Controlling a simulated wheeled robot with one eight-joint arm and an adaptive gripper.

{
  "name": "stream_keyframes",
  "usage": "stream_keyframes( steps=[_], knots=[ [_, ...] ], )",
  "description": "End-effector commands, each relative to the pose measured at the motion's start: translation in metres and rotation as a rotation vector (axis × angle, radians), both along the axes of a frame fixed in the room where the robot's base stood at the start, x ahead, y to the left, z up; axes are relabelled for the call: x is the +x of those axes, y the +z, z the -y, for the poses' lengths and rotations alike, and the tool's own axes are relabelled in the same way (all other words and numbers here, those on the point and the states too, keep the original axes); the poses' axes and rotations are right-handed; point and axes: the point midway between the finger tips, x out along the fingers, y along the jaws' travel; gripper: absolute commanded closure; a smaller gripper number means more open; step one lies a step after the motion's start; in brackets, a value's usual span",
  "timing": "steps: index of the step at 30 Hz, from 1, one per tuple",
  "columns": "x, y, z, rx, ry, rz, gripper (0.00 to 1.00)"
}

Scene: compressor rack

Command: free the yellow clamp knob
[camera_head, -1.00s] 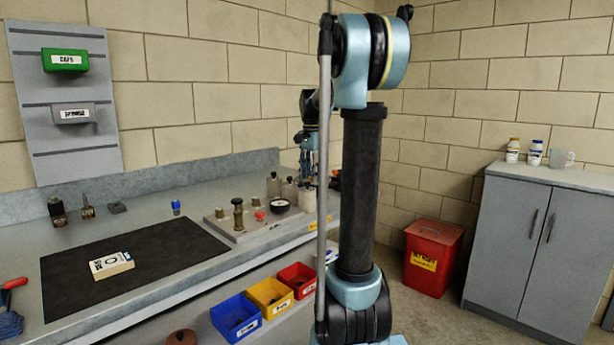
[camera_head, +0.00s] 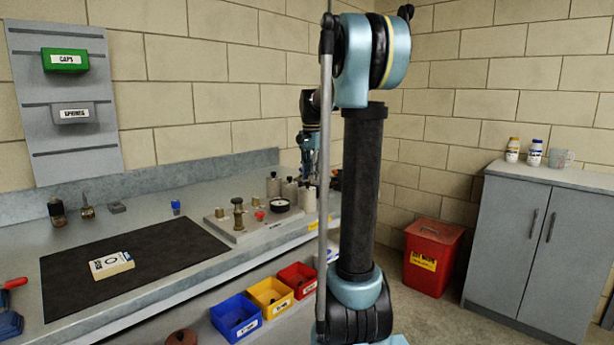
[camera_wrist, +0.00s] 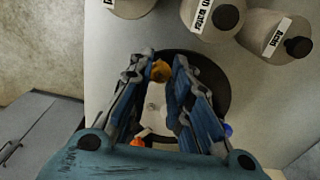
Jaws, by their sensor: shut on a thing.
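The yellow clamp knob (camera_wrist: 161,70) shows in the wrist view, between the tips of my gripper (camera_wrist: 160,66). The two blue and grey fingers close on its sides. Below it is a round dark-rimmed part (camera_wrist: 213,75) with a pale face, partly hidden by the fingers. In the head view my gripper (camera_head: 308,165) hangs over the right end of the bench, close to the bottles. The knob cannot be made out there.
White labelled bottles (camera_wrist: 212,16) stand close beyond the fingers. A plate with brass fittings (camera_head: 238,213) lies left of my gripper on the bench. Blue, yellow and red bins (camera_head: 268,297) sit below the bench front. The dark mat (camera_head: 165,250) holds a small box (camera_head: 111,265).

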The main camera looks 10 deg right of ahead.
Motion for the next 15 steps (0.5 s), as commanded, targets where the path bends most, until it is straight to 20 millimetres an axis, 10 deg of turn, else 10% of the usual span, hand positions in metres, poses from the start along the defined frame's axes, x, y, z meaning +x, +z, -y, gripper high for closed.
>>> stream_keyframes(
  steps=[15],
  knots=[
    [-0.0003, -0.0002, 0.0006, 0.0, 0.452, 0.0, 1.0]
  ],
)
